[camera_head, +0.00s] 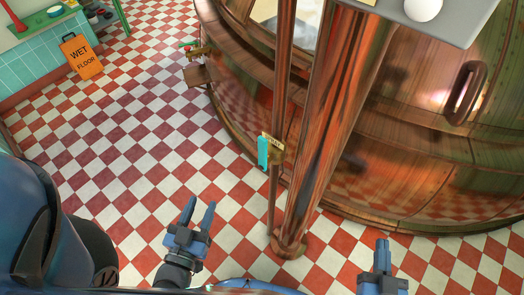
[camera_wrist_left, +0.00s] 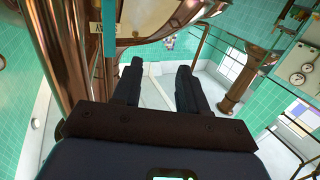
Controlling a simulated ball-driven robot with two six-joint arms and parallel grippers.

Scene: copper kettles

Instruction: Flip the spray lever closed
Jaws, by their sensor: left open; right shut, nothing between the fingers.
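The spray lever (camera_head: 263,152) is a teal handle on a thin copper pipe in the middle of the head view, beside a small brass label plate (camera_head: 274,144). The handle stands roughly along the pipe. In the left wrist view a teal strip, which looks like the lever (camera_wrist_left: 109,30), shows at the top left beside the plate (camera_wrist_left: 96,28). My left gripper (camera_head: 199,213) is open and empty, below and left of the lever, apart from it. It also shows in the left wrist view (camera_wrist_left: 160,75). My right gripper (camera_head: 382,248) is shut and empty at the lower right.
A thick copper column (camera_head: 325,125) stands right of the lever pipe. A large copper kettle (camera_head: 430,165) fills the right side. An orange wet floor sign (camera_head: 82,57) stands at the upper left. The checkered floor (camera_head: 130,140) left of the pipe is mostly clear.

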